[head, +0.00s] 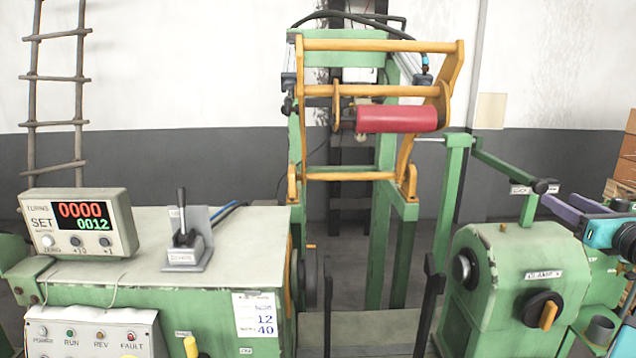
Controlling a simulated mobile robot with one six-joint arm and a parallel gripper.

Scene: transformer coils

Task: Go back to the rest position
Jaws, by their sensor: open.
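My gripper (557,200) shows at the right edge of the head view, with two purple fingers spread apart and a teal body behind them. It is open and I see nothing between the fingers. It is in front of or above the right end of the green clamp housing (520,270); I cannot tell the exact gap. Most of my arm is cut off by the frame's right edge.
A green winding machine (190,310) fills the left, with a counter (80,222) reading 0000 and 0012 and a lever (183,230). An orange frame (385,90) holds a red roll (396,119) behind. A lever arm (533,187) and boxes (625,170) are near my gripper.

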